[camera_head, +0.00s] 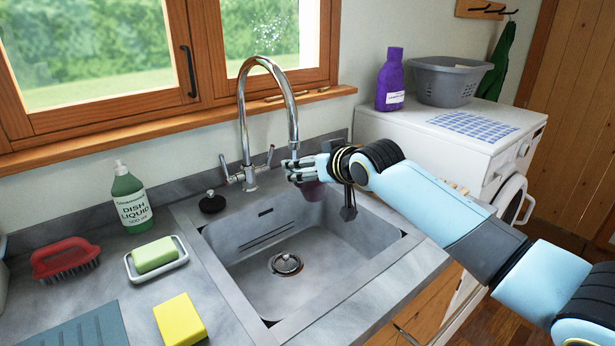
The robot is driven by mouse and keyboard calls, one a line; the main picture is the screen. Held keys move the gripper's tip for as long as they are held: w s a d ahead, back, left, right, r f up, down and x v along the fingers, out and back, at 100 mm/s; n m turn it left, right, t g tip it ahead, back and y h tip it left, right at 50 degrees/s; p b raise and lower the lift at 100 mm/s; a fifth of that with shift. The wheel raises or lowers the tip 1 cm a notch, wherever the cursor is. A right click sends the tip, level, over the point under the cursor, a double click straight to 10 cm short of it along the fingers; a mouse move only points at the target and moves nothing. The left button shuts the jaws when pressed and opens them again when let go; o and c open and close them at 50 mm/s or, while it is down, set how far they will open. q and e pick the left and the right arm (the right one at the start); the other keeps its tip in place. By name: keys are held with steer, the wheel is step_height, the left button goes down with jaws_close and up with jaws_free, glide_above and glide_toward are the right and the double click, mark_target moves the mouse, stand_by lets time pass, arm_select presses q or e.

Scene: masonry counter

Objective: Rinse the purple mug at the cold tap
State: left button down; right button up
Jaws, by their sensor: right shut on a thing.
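The purple mug (312,191) is under my right gripper (296,170), over the back right of the sink basin. Only a small part of it shows; the fingers and wrist hide the rest. My right gripper is shut on it, close beside the spout end of the chrome tap (292,130). The tap has a left lever (227,168) and a right lever (268,158) at its base. I cannot tell which is cold, and no water stream shows. The sink (250,262) looks empty around its drain (286,264). My left gripper is out of view.
Left of the sink are green dish liquid (131,200), a red brush (66,260), a soap dish (179,258) with green soap (154,254), and a yellow sponge (180,320). A black plug (212,203) sits behind the sink. The washing machine (425,130) stands right.

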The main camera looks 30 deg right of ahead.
steer(key=s+d+p, duration=0.1)
steer(key=s+p, duration=0.4)
steer(key=s, duration=0.2)
steer(key=shift+d, duration=0.4)
steer(key=shift+r, duration=0.1)
steer(key=shift+s, duration=0.1)
stand_by(0.9)
steer(key=s+d+r+p, duration=0.1)
steer(key=s+r+p, duration=0.1)
steer(key=s+r, duration=0.2)
steer(key=shift+s, duration=0.4)
steer(key=shift+d, duration=0.1)
stand_by(0.4)
